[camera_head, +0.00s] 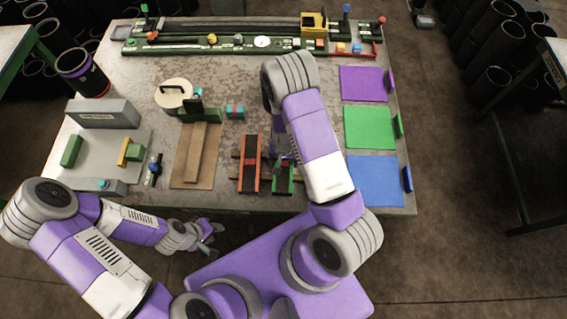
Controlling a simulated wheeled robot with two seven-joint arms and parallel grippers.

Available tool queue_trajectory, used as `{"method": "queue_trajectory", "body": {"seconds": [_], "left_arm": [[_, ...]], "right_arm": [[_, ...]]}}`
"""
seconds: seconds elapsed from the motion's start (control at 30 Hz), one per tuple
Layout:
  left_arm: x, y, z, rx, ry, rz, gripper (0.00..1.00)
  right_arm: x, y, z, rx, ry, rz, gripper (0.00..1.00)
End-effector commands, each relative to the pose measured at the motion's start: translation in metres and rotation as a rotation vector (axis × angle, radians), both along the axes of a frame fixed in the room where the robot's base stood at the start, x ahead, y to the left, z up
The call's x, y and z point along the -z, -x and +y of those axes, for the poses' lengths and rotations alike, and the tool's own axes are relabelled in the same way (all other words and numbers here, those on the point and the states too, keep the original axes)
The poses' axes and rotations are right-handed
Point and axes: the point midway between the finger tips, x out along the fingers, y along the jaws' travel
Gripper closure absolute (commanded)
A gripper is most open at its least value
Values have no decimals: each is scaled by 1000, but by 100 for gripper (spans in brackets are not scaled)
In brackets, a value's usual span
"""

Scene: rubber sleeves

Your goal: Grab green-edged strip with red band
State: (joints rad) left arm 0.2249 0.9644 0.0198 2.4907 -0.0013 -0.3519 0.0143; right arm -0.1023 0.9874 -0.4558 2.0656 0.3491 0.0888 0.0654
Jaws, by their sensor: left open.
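The green-edged strip (283,188) is dark with green long edges and lies on the front middle of the table. Its far part is hidden by my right arm, and its red band is hard to make out. My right gripper (285,164) is over the strip's far part, mostly hidden behind the forearm. I cannot tell whether it touches the strip or how its jaws stand. My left gripper (211,232) is open and empty, in front of the table's front edge, well left of the strip.
An orange-edged strip with a red band (250,165) lies just left. A brown board (190,165) is further left. Purple (361,84), green (369,128) and blue (375,180) mats line the right side. A long green fixture (185,45) spans the back.

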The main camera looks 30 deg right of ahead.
Motion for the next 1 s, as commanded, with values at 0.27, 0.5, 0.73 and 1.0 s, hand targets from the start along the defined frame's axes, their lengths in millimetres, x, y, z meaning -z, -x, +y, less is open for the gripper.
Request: {"method": "queue_trajectory", "body": {"seconds": [0.27,0.5,0.73,1.0], "left_arm": [[0,0,0,0,0,0,57],[0,0,0,0,0,0,57],[-4,0,0,0,0,0,57],[-10,0,0,0,0,0,57]], "right_arm": [[0,0,0,0,0,0,57],[-3,0,0,0,1,-1,58],[-39,-2,1,-3,0,-5,58],[-88,-1,0,-1,-1,-3,58]]}}
